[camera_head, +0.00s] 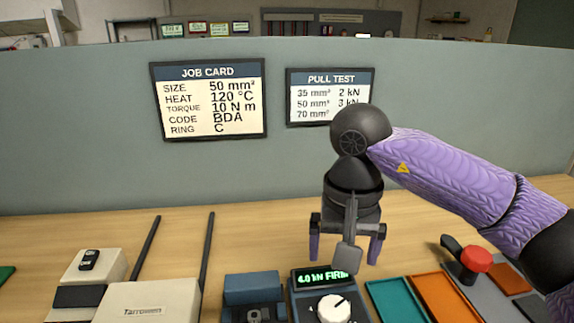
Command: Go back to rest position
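My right gripper (345,252) hangs pointing down above the bench, with its arm coming in from the right. Its two purple-tipped fingers are wide apart, and a grey piece shows in front of the space between them; I cannot tell whether it belongs to the gripper. My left gripper is not in view.
On the wooden bench (260,225) stand beige machines with black levers (145,250), a blue-grey block (253,288), teal (395,300) and orange (443,298) trays, and a red knob (476,259). A grey partition behind carries a job card (210,100) and a pull test card (325,97).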

